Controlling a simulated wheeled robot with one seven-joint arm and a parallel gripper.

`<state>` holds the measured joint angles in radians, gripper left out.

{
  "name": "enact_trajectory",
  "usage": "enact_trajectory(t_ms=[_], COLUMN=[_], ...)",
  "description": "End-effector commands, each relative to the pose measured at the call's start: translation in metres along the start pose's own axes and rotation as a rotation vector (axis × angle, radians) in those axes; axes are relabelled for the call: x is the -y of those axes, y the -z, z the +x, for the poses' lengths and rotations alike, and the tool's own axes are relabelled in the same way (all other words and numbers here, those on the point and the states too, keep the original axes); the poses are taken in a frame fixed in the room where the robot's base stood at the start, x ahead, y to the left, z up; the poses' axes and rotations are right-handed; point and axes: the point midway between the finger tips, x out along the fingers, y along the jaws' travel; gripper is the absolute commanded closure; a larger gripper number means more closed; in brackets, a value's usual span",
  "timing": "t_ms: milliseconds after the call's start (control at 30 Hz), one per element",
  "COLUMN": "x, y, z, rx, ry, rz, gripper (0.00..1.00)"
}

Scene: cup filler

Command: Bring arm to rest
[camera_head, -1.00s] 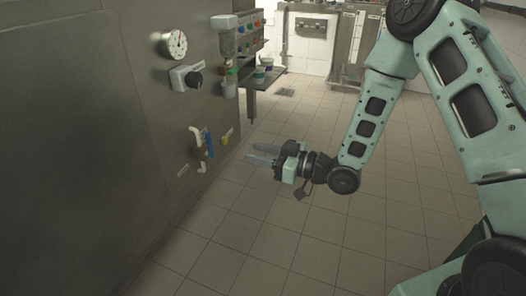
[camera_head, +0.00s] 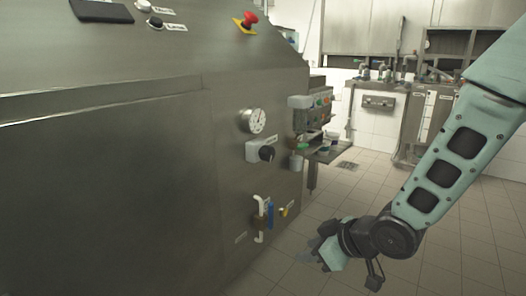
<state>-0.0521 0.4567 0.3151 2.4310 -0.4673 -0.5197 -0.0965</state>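My gripper (camera_head: 312,254) is at the lower middle right of the head view, in front of the tiled floor. It points left towards the lower part of a large steel machine (camera_head: 120,170). My arm (camera_head: 440,180) reaches down from the right edge to the gripper, bent at the wrist.
The machine face carries a gauge (camera_head: 252,121), a black knob (camera_head: 267,153), a blue-handled valve (camera_head: 270,214) and a red emergency button (camera_head: 249,18). A small shelf with cups (camera_head: 328,150) juts out beyond. Open tiled floor (camera_head: 470,225) lies to the right.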

Motion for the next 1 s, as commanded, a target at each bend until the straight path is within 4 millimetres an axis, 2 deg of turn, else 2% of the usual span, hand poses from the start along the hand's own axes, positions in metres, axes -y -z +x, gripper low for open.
enact_trajectory(t_ms=[67, 300, 633, 667, 700, 1000], x=[0.019, 0.082, 0.158, 0.162, 0.158, 0.152], y=[-0.002, -0.03, -0.065, -0.065, -0.053, -0.002], z=[-0.019, -0.092, -0.185, -0.193, -0.201, -0.246], rx=[0.117, 0.464, 0.776, 0.795, 0.793, 0.791], ry=[-0.016, -0.03, 0.023, 0.028, 0.027, 0.025], rz=[0.01, 0.104, 0.208, 0.215, 0.218, 0.217], gripper=[0.65, 0.65, 0.65, 0.65, 0.65, 0.65])
